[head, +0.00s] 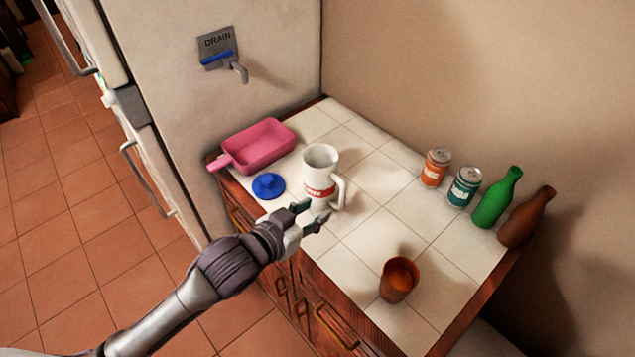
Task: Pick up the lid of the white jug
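The white jug (319,174) stands upright on the tiled counter, with a red label and its handle to the right. Its top is uncovered. A round blue lid with a knob (268,186) lies on the counter just left of the jug, near the front edge. My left gripper (312,216) is in front of the jug's lower part, to the right of and nearer than the lid. Its fingers look spread apart with nothing between them. I cannot tell whether it touches the jug. My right gripper does not show.
A pink pan (258,146) sits behind the lid by the white fridge (270,60). An orange can (435,168), a teal can (464,187), a green bottle (497,198) and a brown bottle (526,217) line the wall. A brown cup (398,279) stands front right. The counter's middle is clear.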

